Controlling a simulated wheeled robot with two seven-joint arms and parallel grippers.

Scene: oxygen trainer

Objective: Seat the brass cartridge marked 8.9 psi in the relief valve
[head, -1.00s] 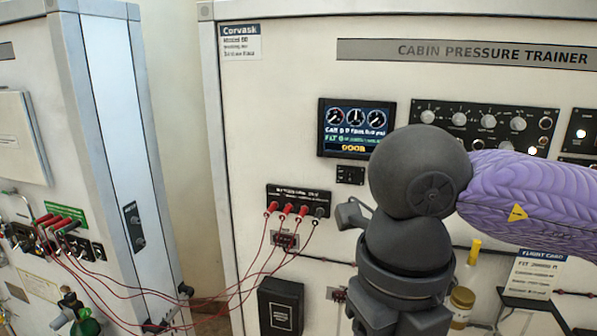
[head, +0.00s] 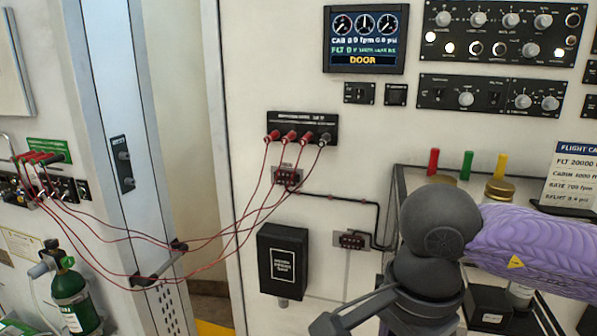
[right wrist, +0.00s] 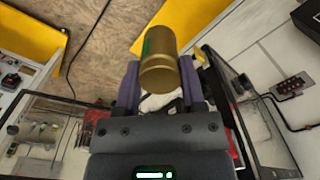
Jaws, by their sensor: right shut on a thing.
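A brass cylinder (right wrist: 160,72) with a green mark on its side is held between the purple fingers of my right gripper (right wrist: 160,86) in the right wrist view. The gripper is shut on it, and the cylinder sticks out past the fingertips. No psi marking can be read on it. In the head view my right arm comes in from the right, and its fingers and the cartridge cannot be made out there. I cannot pick out the relief valve in either view. My left gripper is not in view.
A flight card (head: 573,175) is at right. Red leads (head: 250,215) hang across the gap between cabinets. A green bottle (head: 72,300) stands lower left.

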